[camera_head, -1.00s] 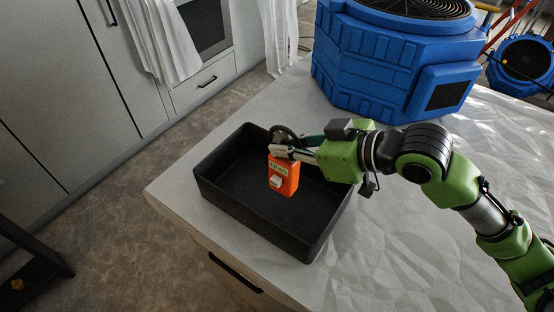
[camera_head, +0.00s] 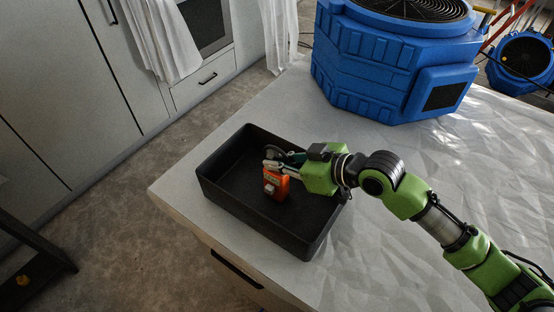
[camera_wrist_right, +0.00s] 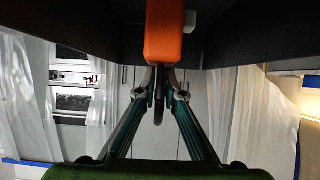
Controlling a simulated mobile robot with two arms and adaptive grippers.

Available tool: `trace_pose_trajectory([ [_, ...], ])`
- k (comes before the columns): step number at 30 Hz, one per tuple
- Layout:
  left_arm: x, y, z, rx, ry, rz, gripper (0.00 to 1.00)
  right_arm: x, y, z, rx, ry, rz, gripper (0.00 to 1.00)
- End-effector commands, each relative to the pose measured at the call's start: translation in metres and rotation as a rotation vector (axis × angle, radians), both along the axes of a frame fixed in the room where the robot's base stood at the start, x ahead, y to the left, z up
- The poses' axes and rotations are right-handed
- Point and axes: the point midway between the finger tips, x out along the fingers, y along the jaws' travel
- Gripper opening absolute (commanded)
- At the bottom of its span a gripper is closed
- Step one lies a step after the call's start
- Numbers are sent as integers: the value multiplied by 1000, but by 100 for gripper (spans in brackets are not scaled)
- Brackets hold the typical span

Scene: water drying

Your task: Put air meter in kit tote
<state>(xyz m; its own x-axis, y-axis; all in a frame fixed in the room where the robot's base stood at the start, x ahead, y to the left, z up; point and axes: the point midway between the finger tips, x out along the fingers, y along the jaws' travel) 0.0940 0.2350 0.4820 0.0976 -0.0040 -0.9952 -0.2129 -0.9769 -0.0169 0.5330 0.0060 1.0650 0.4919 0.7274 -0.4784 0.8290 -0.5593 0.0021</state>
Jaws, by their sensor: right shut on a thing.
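The air meter (camera_head: 277,185) is an orange box with a pale label and a dark round part at its top. It is inside the walls of the black kit tote (camera_head: 262,232), near the middle. I cannot tell whether it touches the tote floor. My right gripper (camera_head: 272,166) is shut on the top of the air meter. In the right wrist view the orange body (camera_wrist_right: 164,35) shows just past the fingertips of the right gripper (camera_wrist_right: 160,88). My left gripper is not in view.
The tote stands on a white covered table (camera_head: 400,220) near its left edge. A large blue air mover (camera_head: 375,75) stands behind it. Grey cabinets (camera_head: 80,90) are at the left. Free table surface lies around the tote's right side.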

Motion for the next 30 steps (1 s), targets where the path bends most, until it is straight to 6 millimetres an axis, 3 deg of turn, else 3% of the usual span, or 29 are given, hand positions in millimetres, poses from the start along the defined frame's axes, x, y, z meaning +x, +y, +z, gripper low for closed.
trace_pose_trajectory([
  [2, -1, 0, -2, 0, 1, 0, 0, 0, 0, -3, 0, 0, 0, 0],
  [3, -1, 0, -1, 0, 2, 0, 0, 0, 0, -2, 0, 0, 0, 19],
  [4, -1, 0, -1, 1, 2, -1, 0, 0, 0, -2, -1, 1, 0, 26],
  [17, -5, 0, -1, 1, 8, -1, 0, -1, -2, 2, -1, -1, 0, 26],
  [30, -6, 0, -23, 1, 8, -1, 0, -40, -62, 38, -6, -3, -2, 26],
])
